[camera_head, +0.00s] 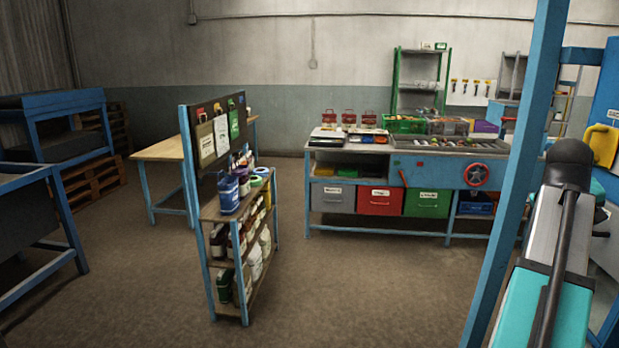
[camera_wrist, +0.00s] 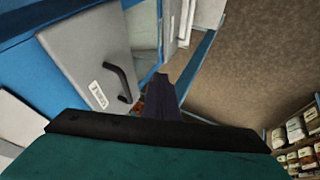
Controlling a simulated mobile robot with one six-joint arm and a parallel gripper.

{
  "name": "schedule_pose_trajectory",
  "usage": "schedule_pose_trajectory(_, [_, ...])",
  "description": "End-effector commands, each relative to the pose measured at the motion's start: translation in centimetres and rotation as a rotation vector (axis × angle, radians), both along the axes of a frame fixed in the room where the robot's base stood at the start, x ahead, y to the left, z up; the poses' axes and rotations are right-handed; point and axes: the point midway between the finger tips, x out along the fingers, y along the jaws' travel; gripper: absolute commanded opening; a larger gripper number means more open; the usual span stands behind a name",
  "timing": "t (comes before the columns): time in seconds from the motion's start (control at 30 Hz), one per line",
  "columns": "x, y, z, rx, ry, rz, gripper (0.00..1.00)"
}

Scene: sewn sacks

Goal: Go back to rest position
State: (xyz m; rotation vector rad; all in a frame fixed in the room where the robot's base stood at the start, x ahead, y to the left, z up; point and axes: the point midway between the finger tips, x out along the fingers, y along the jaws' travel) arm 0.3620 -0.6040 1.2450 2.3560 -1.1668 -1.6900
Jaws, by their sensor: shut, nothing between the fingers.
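My arm (camera_head: 550,290), with teal and grey links and a black joint, stands folded at the right edge of the head view. My gripper does not show in that view. In the wrist view my gripper (camera_wrist: 180,96) shows as a dark shape beyond a black bar. Its fingers are together with nothing between them, and it touches nothing that I can make out. Small sacks (camera_head: 206,144) hang on a dark board above the shelf rack in the head view, apart from my arm.
A blue post (camera_head: 520,170) rises close beside my arm. A shelf rack (camera_head: 228,306) with bottles stands mid-floor. A workbench (camera_head: 340,231) with coloured drawers is at the back. The brown floor (camera_head: 370,290) is clear.

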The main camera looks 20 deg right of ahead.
Motion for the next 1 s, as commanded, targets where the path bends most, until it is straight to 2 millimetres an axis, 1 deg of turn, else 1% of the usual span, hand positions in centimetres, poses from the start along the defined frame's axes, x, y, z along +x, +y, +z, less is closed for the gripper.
schedule_pose_trajectory(0.03, [1.6,0.6,-1.2,0.015,0.009,0.024,0.0])
schedule_pose_trajectory(0.17, [5.6,2.2,-5.0,0.061,0.04,0.086,0.0])
schedule_pose_trajectory(0.2, [6.7,2.7,-6.3,0.076,0.051,0.103,0.0])
schedule_pose_trajectory(0.37, [10.7,5.3,-11.3,0.132,0.096,0.171,0.0])
schedule_pose_trajectory(0.47, [12.8,7.1,-14.4,0.165,0.124,0.211,0.0])
schedule_pose_trajectory(0.5, [13.6,7.9,-15.7,0.18,0.136,0.227,0.0])
schedule_pose_trajectory(0.67, [16.3,11.2,-20.7,0.231,0.183,0.289,0.0])
schedule_pose_trajectory(0.7, [17.0,12.1,-21.9,0.243,0.195,0.305,0.0])
schedule_pose_trajectory(0.87, [19.0,15.8,-26.8,0.291,0.244,0.364,0.0])
schedule_pose_trajectory(1.0, [20.3,19.1,-31.0,0.331,0.287,0.411,0.0])
